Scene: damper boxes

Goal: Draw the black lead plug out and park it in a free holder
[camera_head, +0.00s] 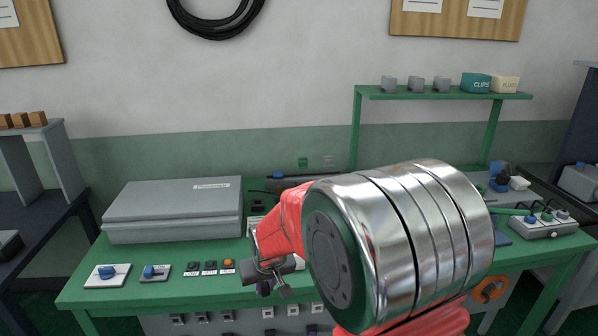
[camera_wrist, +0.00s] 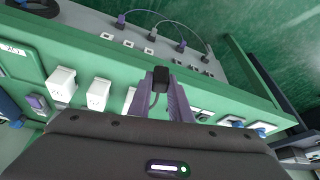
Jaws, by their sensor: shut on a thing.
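My gripper (camera_wrist: 166,84) is shut on the black lead plug (camera_wrist: 161,76), which sits between its two fingertips in the wrist view. A short dark lead bends back from the plug between the fingers. In the head view my gripper (camera_head: 266,286) is at the bench's front edge, and the plug cannot be made out. Whether the plug is clear of any socket or holder cannot be told. Several dark and purple plugs with thin leads, one of them a purple plug (camera_wrist: 121,20), are on the grey front panel (camera_wrist: 85,17).
White blocks (camera_wrist: 97,93) stand along the green bench (camera_wrist: 75,50) beside my gripper. Boxes with blue knobs (camera_head: 107,272) and a row of buttons (camera_head: 210,267) lie left of it in the head view. A large grey case (camera_head: 172,208) stands behind. My arm hides the bench's middle.

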